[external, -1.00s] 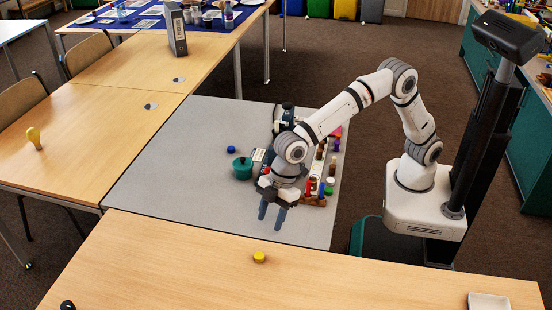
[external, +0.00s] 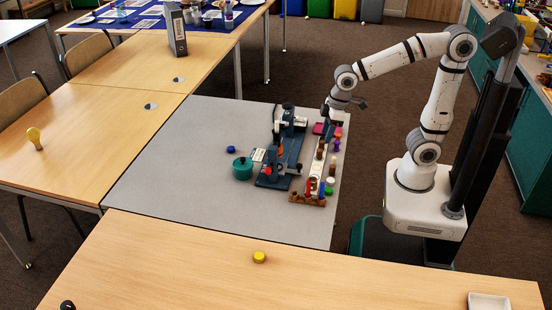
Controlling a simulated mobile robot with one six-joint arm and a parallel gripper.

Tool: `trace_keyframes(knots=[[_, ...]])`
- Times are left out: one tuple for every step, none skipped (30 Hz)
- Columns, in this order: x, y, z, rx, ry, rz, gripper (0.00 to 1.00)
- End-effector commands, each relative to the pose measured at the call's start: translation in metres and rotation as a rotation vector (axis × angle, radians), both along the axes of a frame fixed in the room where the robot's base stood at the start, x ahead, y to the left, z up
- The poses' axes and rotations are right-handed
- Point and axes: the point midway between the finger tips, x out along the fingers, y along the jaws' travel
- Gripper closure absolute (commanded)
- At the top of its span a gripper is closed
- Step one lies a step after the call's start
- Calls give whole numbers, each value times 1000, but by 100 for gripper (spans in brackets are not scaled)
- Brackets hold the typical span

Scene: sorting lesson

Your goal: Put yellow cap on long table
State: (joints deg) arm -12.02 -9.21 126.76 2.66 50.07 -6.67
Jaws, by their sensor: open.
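A small round yellow cap (external: 259,257) sits on the wooden table (external: 160,270) that runs along the front of the external view. Nothing touches the cap. My gripper (external: 342,110) is raised near the back right corner of the grey table, well away from the cap. It is open, and I see nothing held in it. Its fingers are small in the view and partly overlap the items behind and below.
The grey table (external: 165,165) holds a dark blue device (external: 278,165), a green pot (external: 242,168), a blue cap (external: 231,149) and a rack (external: 307,199) of small coloured pieces. A white tray (external: 488,301) stands at front right. The grey table's left half is clear.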

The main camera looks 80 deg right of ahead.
Motion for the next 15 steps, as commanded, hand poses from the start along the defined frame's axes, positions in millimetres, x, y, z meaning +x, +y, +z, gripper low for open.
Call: trace_keyframes(knots=[[-25,-26,-5,-6,10,-74,55],[-37,-37,-8,-9,17,-111,55],[-53,-49,-13,-14,26,-155,55],[-63,-57,-16,-16,32,-185,55],[-73,-63,-20,-18,38,-211,55],[-83,-70,-24,-21,44,-241,55],[-90,-74,-26,-22,48,-259,55],[-95,-77,-28,-24,51,-273,55],[-101,-80,-31,-26,55,-288,55],[-104,-82,-32,-26,56,-296,55],[-106,-83,-33,-27,58,-302,55],[-108,-84,-34,-27,59,-306,55],[-108,-84,-34,-27,60,-307,55],[-108,-84,-34,-27,60,-308,55],[-108,-84,-34,-27,60,-307,55]])
